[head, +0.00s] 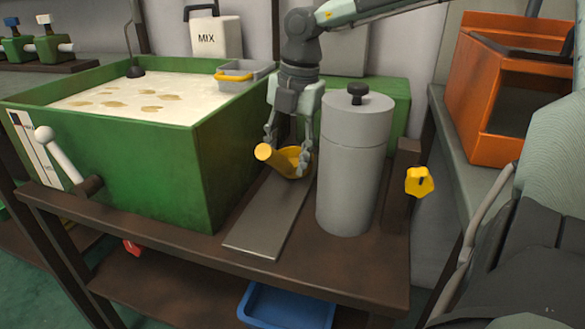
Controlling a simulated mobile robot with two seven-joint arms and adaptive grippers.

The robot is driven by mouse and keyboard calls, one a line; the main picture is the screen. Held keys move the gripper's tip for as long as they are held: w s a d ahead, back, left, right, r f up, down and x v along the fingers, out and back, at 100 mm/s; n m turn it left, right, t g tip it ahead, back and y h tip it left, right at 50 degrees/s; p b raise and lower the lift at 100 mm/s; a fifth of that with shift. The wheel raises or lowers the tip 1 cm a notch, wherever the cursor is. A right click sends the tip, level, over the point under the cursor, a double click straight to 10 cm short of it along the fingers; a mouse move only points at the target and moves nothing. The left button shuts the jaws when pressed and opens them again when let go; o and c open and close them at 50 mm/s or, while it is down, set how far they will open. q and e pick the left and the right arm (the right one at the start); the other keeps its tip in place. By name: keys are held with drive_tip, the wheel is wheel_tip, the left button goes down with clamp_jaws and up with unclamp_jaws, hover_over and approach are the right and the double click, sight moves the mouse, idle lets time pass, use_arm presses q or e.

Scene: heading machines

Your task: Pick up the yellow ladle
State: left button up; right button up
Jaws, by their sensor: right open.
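The yellow ladle (276,158) is on the brown bench, at the far end of a flat grey metal plate (268,218), between the green tank and the grey cylinder. Its thick round end points toward the camera and its rounded bowl part is behind and to the right. My right gripper (288,150) reaches down from above with open fingers, one on each side of the ladle. I cannot tell whether the fingers touch it. The fingers partly hide the ladle. My left gripper is not in view.
A green tank (130,160) of pale liquid stands left, with a grey tray (243,72) on its rim. A tall grey cylinder (352,165) stands close on the gripper's right. An orange box (490,95) is farther right. The plate's near part is clear.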

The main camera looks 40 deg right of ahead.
drive_tip(key=shift+w+f, duration=0.15)
drive_tip(key=shift+f, duration=0.55)
drive_tip(key=shift+w+f, duration=0.1)
drive_tip(key=shift+f, duration=0.55)
clamp_jaws()
